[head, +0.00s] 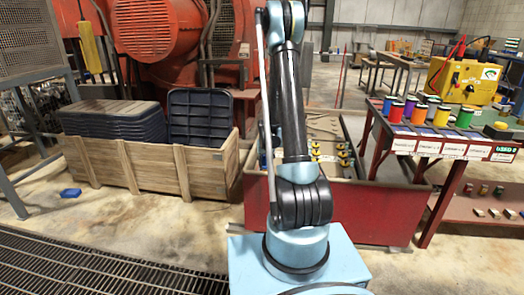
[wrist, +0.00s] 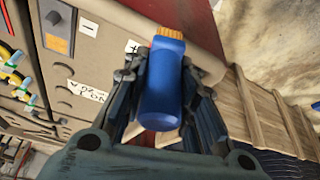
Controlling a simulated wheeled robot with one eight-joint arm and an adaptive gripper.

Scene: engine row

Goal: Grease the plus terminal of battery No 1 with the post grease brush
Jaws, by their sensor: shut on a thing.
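My gripper (wrist: 163,75) is shut on a blue-bodied brush (wrist: 160,95) with short orange-tan bristles, seen in the wrist view. The bristle end points away from the gripper, beside a white plus label (wrist: 132,46). A beige battery case (wrist: 62,75) lies below and to the left of the brush, with a label (wrist: 88,92) that seems to read No 1, seen turned over. The plus terminal itself is not clearly visible; the brush and fingers may cover it. I cannot tell whether the bristles touch anything. In the head view my arm hides the gripper and brush.
A red tub (head: 385,212) stands behind my arm, with beige battery tops (head: 325,125) in it. A wooden crate (head: 150,165) with dark trays is at left. A red bench (head: 455,150) with coloured cans is at right. A floor grating (head: 80,265) lies at front left.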

